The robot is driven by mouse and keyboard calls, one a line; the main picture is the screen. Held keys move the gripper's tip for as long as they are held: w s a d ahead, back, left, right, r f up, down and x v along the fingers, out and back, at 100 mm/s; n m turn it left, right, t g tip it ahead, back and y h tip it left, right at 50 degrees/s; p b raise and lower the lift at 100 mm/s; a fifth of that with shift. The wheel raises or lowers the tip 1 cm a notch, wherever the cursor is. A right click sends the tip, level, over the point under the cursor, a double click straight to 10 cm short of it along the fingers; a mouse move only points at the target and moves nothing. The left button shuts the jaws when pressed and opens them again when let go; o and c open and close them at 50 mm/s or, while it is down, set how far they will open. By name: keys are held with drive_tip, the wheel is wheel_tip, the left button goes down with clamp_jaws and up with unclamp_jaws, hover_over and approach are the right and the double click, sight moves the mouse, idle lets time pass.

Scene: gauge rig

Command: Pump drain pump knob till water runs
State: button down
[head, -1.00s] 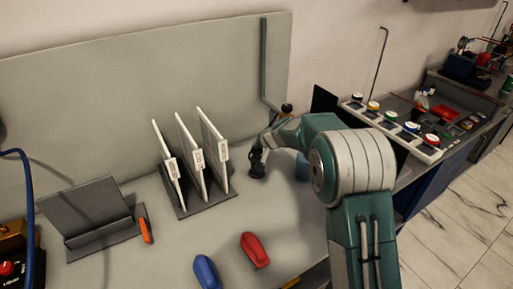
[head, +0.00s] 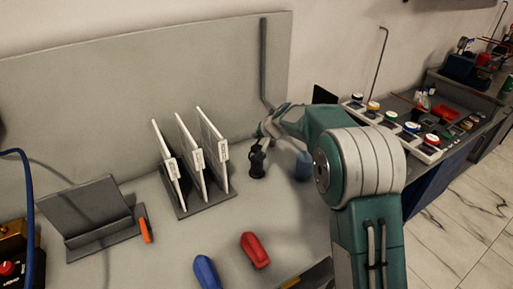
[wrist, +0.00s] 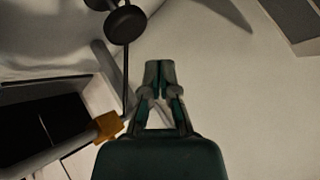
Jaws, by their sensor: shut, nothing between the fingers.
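A black, round, stepped knob (wrist: 124,24) shows at the upper left of the wrist view, with a thin dark rod below it in the picture. I cannot tell for certain that it is the drain pump knob. My gripper (wrist: 158,75) is shut and empty, its fingertips below and right of the black knob in the picture, apart from it. In the head view a small black upright fitting (head: 257,163) stands on the bench, right of the rack of white plates. My wrist is just above and right of it there, and my arm hides what lies behind. No running water is visible.
The plate rack (head: 205,206) stands left of the fitting. A blue cylinder (head: 303,166) is close under my arm. Red (head: 255,250) and blue (head: 206,271) handles lie at the front of the bench.

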sight(257, 148)
drive_tip(key=shift+r, duration=1.5)
idle(1.3)
wheel_tip(257, 148, up, 4)
drive_tip(key=shift+f, duration=0.2)
drive_tip(key=shift+f, duration=0.1)
drive_tip(key=shift+f, duration=4.35)
drive_tip(key=shift+f, duration=0.3)
